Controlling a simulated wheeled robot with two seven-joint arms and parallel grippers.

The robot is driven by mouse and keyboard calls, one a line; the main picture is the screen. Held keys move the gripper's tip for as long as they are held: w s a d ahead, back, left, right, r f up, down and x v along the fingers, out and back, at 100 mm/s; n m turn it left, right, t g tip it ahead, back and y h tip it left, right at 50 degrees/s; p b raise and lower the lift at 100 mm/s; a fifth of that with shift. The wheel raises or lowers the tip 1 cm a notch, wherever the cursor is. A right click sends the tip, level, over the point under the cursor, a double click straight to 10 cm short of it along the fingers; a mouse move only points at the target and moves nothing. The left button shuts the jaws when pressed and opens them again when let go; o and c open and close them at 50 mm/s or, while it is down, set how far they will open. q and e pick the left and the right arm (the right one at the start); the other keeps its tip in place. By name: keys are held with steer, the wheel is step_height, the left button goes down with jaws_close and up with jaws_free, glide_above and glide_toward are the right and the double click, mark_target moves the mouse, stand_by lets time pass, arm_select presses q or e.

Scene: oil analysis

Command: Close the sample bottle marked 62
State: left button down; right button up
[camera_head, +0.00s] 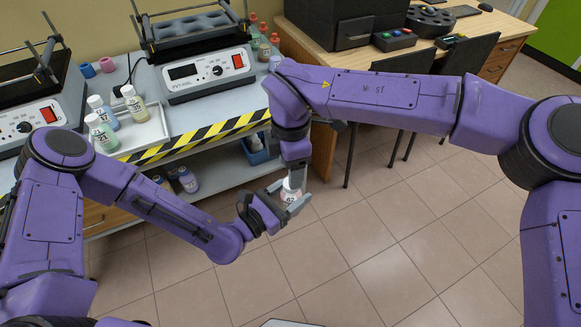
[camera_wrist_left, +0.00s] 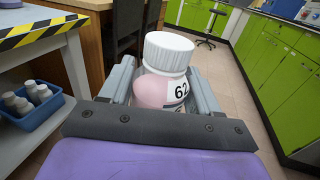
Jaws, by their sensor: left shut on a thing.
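The sample bottle marked 62 (camera_head: 289,194) has pink contents. My left gripper (camera_head: 285,199) is shut around its body and holds it upright above the floor, in front of the bench. In the left wrist view the bottle (camera_wrist_left: 162,92) stands between the fingers with its label facing the camera. A white ribbed cap (camera_wrist_left: 168,50) sits on its top; how tightly it is screwed on cannot be told. My right gripper (camera_head: 297,170) points down just above the bottle in the head view, its fingers mostly hidden. It does not show in the left wrist view.
A white tray (camera_head: 157,135) with several capped bottles, one marked 21 (camera_head: 101,132), stands on the bench at left. The bench edge has yellow-black tape (camera_head: 200,135). A blue bin (camera_head: 256,151) is on the lower shelf. Open tiled floor lies in front.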

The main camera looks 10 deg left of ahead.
steer(key=shift+f, duration=0.3)
steer(key=r+n, duration=0.1)
steer(key=n, duration=0.5)
steer(key=r+n, duration=0.1)
steer(key=n, duration=0.5)
steer(key=r+n, duration=0.1)
steer(key=n, duration=0.4)
steer(key=shift+a+r+n+y, duration=0.25)
steer(key=shift+a+n+y, duration=0.05)
steer(key=shift+a+n, duration=0.1)
steer(key=shift+w+d+r+n, duration=0.1)
steer(key=shift+d+r+n, duration=0.1)
steer(key=shift+n, duration=0.9)
steer(key=n, duration=0.4)
steer(key=shift+d, duration=0.3)
steer(key=shift+f, duration=4.05)
